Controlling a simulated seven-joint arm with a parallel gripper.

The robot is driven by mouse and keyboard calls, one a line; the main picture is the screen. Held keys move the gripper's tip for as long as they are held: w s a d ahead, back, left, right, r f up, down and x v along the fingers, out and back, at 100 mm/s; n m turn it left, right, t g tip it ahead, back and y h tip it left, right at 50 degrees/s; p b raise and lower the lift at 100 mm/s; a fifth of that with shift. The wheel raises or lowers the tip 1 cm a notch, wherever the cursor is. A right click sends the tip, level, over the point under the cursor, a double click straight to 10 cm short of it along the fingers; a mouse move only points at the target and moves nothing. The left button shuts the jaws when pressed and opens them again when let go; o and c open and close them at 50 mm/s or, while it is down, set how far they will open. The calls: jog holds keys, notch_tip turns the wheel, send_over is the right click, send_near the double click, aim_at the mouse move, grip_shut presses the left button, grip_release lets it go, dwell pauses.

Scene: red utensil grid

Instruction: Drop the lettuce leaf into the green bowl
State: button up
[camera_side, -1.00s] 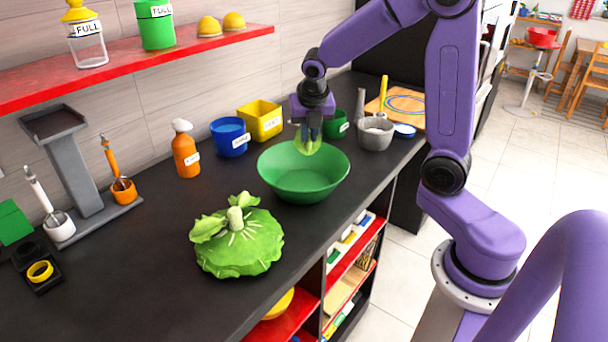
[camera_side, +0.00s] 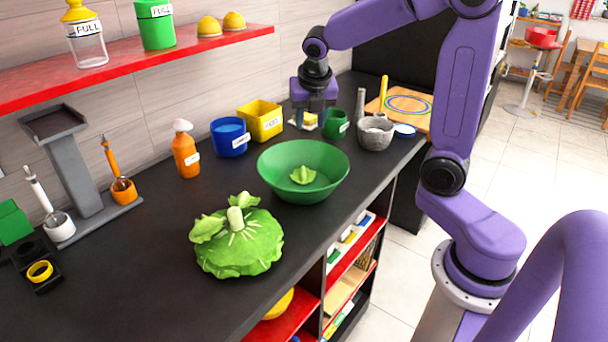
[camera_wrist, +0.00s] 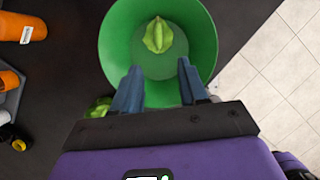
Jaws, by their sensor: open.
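The lettuce leaf (camera_side: 303,175) is small and light green and lies inside the green bowl (camera_side: 275,172), on its bottom. In the wrist view the leaf (camera_wrist: 158,36) sits in the far part of the bowl (camera_wrist: 116,42), apart from my fingers. My gripper (camera_side: 313,122) is above and behind the bowl in the side view, open and empty. In the wrist view my gripper's two fingers (camera_wrist: 160,84) are spread wide, with bowl showing between them. The lettuce head (camera_side: 240,248) stands on the black counter in front of the bowl.
A blue container (camera_side: 229,138), a yellow box (camera_side: 262,121), a small green cup (camera_side: 336,124) and a grey mortar (camera_side: 375,134) stand behind the bowl. An orange spray bottle (camera_side: 186,155) is to the left. The counter (camera_side: 130,270) is clear at front left.

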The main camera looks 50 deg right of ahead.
jog(key=v, duration=1.2)
jog(key=shift+r, duration=0.35)
jog(key=shift+s+a+f, duration=0.1)
jog(key=shift+s+a, duration=0.05)
jog(key=shift+a, duration=0.05)
jog(key=s+a+f+m+g+y, duration=0.1)
jog(key=s+a+f+m, duration=0.3)
jog(key=s+f+m, duration=0.3)
jog(key=s+a+f+m+g+y, duration=0.1)
jog(key=s+a+f+m, duration=0.4)
jog(key=s, duration=1.2)
notch_tip(320, 180, down, 4)
jog(key=m+y, duration=0.1)
jog(key=m, duration=0.1)
jog(key=shift+a+f+m+g, duration=0.2)
jog(key=shift+m+g, duration=0.2)
